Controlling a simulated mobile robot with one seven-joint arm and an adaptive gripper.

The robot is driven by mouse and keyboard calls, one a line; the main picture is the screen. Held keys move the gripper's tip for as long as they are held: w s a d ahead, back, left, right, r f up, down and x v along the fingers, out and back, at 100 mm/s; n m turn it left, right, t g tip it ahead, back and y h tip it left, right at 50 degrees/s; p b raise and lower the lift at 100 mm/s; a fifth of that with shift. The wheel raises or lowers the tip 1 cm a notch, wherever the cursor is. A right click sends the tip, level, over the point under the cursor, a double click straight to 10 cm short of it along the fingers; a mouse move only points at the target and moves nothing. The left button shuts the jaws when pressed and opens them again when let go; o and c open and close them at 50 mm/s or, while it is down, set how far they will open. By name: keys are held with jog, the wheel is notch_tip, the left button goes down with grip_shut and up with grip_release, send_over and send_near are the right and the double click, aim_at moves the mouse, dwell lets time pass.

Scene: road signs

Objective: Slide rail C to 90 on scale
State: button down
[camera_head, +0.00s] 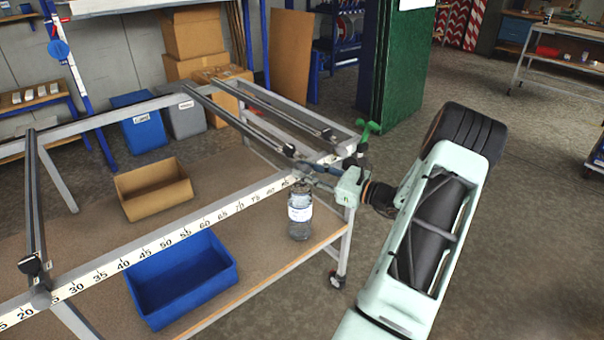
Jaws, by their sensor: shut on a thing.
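The long pale scale (195,228) runs along the front beam of a metal frame, with numbers rising to the right. Marks up to about 85 show; the gripper covers those just beyond. Two dark rails cross the frame at the right: one (240,123) ends at my gripper, the other (288,110) lies further right. A third rail (36,195) crosses at the left, near 20 to 25. I cannot read letters on the rails. My gripper (307,174) comes in from the right and is shut at the front end of the nearer right-hand rail, just right of 85; its fingertips are partly hidden.
On the lower shelf are a blue bin (182,280), a cardboard bin (153,189) and a labelled jar (300,214) just below my gripper. A green-handled piece (368,130) stands by the frame's right corner. Open floor lies to the right.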

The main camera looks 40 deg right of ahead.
jog(key=shift+w+a+r, duration=0.1)
jog(key=shift+w+r, duration=0.1)
jog(key=shift+r, duration=0.05)
jog(key=c, duration=1.6)
grip_release()
jog(key=shift+f, duration=0.1)
jog(key=shift+s+f, duration=0.1)
jog(key=shift+s, duration=0.25)
jog(key=v, duration=1.1)
jog(key=shift+d, duration=0.2)
jog(key=shift+s, duration=0.1)
